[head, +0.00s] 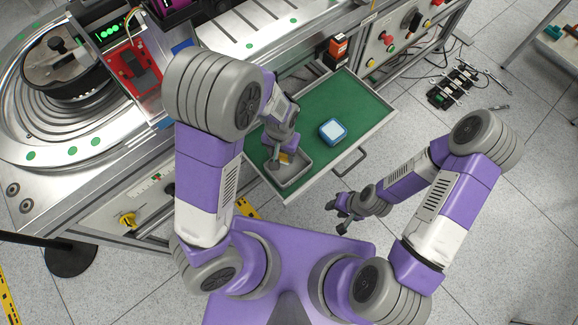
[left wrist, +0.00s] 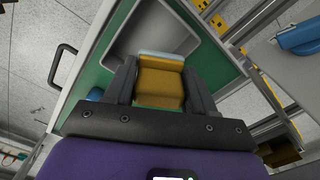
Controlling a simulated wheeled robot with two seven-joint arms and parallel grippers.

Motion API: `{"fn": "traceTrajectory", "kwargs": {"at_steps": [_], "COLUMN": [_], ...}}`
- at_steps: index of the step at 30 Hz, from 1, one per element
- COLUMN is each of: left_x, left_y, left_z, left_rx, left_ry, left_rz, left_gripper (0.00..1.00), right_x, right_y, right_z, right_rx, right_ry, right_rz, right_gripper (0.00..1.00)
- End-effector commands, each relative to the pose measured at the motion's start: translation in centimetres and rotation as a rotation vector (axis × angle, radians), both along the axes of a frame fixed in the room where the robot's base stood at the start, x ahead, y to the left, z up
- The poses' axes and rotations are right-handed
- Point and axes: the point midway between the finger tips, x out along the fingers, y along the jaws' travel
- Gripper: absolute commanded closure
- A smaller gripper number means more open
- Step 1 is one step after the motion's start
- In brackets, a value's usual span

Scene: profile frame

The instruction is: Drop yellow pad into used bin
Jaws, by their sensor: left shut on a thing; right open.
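My left gripper (head: 279,158) is shut on the yellow pad (head: 286,157), at the grey bin in the open drawer. In the left wrist view the pad (left wrist: 160,85) sits between the two fingers, with a pale strip along its far edge. The grey bin (head: 299,179) is an open tray at the near left of the drawer; its inside also shows beyond the pad in the left wrist view (left wrist: 150,32). I cannot tell whether the pad touches the bin. My right gripper (head: 340,217) is open and empty, outside the drawer above the floor.
The drawer (head: 350,96) has a green floor and a handle (head: 350,163) at its front. A blue and white container (head: 333,131) stands right of the bin. Tools (head: 463,82) lie on the floor at right.

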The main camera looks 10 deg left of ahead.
Motion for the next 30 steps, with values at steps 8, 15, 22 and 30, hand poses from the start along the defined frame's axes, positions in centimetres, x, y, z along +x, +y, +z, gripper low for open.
{"fn": "traceTrajectory", "kwargs": {"at_steps": [8,15,22,30], "left_x": [0.0,0.0,0.1,0.1], "left_y": [0.0,0.0,0.0,0.0], "left_z": [0.0,0.1,2.9,7.0], "left_rx": [0.000,0.000,-0.001,-0.001], "left_ry": [0.000,0.000,-0.003,-0.003], "left_rz": [0.000,0.000,-0.002,-0.002], "left_gripper": [0.15,0.15,0.15,0.15], "right_x": [0.0,0.0,0.0,0.0], "right_y": [0.0,0.0,0.0,0.0], "right_z": [0.0,0.1,1.6,3.5], "right_rx": [0.000,0.000,0.000,0.000], "right_ry": [0.000,0.000,0.000,0.000], "right_rz": [0.000,0.000,0.000,0.000], "right_gripper": [0.57,0.57,0.57,0.57]}}
